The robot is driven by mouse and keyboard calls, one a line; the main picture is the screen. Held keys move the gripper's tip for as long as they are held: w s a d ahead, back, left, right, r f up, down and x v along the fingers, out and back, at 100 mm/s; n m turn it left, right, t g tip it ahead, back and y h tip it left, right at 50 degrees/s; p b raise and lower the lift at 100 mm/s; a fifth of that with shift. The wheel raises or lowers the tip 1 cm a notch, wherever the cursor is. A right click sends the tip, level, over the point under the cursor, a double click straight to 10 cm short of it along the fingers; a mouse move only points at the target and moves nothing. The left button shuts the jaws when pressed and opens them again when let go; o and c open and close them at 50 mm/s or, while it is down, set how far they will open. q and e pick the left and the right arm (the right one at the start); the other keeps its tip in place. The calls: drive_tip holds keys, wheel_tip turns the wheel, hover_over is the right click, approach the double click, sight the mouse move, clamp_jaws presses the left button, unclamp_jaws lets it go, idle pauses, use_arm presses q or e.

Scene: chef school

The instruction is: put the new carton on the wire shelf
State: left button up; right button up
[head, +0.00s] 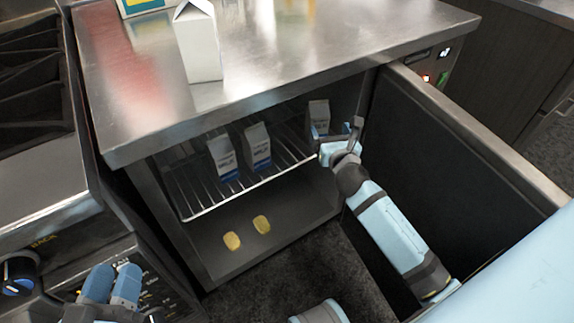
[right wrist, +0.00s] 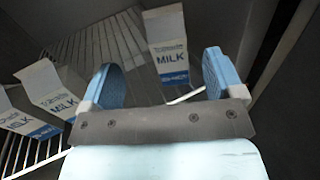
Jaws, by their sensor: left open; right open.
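Three milk cartons stand on the wire shelf (head: 262,178) inside the open cabinet: a left one (head: 221,158), a middle one (head: 257,147) and a right one (head: 319,112). My right gripper (head: 337,132) is open in front of the right carton. In the right wrist view, this carton (right wrist: 167,48) stands upright beyond and between the spread fingers, seemingly apart from them. A white carton (head: 198,45) with no print visible stands on the steel counter. Which carton is the new one is not clear. My left gripper (head: 110,284) is open and empty, low at left.
The steel counter top (head: 300,50) covers the cabinet. The open door (head: 450,160) stands right of my right arm. Two yellow items (head: 232,241) lie on the cabinet floor. A stove (head: 40,180) is at left.

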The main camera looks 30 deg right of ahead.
drive_tip(key=s+a+r+m+y, duration=0.3)
drive_tip(key=s+a+m, duration=0.3)
drive_tip(key=a+m, duration=0.3)
drive_tip(key=s+a+r+m+y, duration=0.3)
drive_tip(key=s+a+m+y, duration=0.3)
drive_tip(key=a+m, duration=0.4)
drive_tip(key=s+a+r+m+g+y, duration=0.1)
drive_tip(key=s+a+r+m+y, duration=0.2)
drive_tip(key=s+a+m+y, duration=0.2)
drive_tip(key=s+a+m, duration=0.2)
drive_tip(key=a+m, duration=0.2)
drive_tip(key=a, duration=0.1)
drive_tip(key=shift+r, duration=0.25)
drive_tip(key=shift+d, duration=0.1)
